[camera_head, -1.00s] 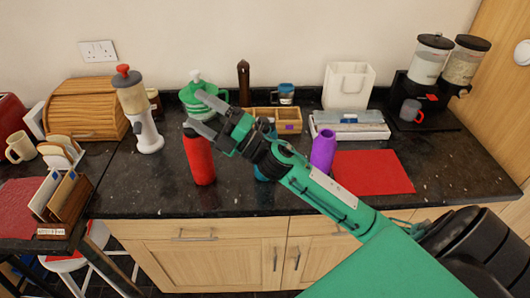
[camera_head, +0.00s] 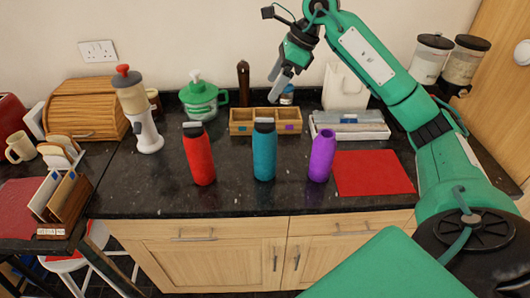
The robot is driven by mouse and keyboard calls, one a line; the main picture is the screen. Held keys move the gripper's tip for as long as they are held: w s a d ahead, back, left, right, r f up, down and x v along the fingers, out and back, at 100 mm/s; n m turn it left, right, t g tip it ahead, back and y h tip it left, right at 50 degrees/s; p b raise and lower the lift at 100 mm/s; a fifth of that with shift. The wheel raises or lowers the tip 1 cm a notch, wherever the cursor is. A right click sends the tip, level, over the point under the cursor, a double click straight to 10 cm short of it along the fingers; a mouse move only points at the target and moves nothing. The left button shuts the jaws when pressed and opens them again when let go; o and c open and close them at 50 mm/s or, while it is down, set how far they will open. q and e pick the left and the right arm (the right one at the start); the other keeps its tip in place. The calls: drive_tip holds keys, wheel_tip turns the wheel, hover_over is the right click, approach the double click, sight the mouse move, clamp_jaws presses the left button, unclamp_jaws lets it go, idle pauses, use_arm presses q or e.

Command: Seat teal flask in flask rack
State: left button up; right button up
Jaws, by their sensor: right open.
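The teal flask (camera_head: 264,155) with a dark cap stands upright on the dark counter, between a red flask (camera_head: 198,158) and a purple flask (camera_head: 322,157). A low wooden box with compartments, which looks like the flask rack (camera_head: 240,128), sits behind it. The flask's cap hides part of the rack's front. A purple patch shows on the rack's right front. My right gripper (camera_head: 277,84) is open and empty, raised above and behind the rack's right part, apart from the flask. My left gripper is not in view.
A white tray (camera_head: 350,130) and a red mat (camera_head: 372,172) lie to the right. A dispenser (camera_head: 138,105) stands left. The front counter strip is clear.

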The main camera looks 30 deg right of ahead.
sight(265, 118)
drive_tip(key=shift+h, duration=0.6)
drive_tip(key=f, duration=0.2)
drive_tip(key=w+f+p, duration=0.1)
drive_tip(key=f, duration=0.1)
drive_tip(key=f+p, duration=0.1)
drive_tip(key=f, duration=0.2)
drive_tip(key=shift+w, duration=0.15)
drive_tip(key=shift+a+f+p, duration=0.3)
drive_tip(key=shift+f+p, duration=0.2)
drive_tip(key=p+x, duration=0.1)
drive_tip(key=x, duration=0.2)
drive_tip(key=shift+s+a+p, duration=0.15)
drive_tip(key=shift+s+p, duration=0.05)
drive_tip(key=shift+p, duration=0.15)
drive_tip(key=shift+w+a+f, duration=0.1)
drive_tip(key=shift+w+f, duration=0.05)
drive_tip(key=shift+f, duration=0.4)
drive_tip(key=c, duration=1.6)
drive_tip(key=shift+c, duration=0.5)
drive_tip(key=shift+r, duration=0.1)
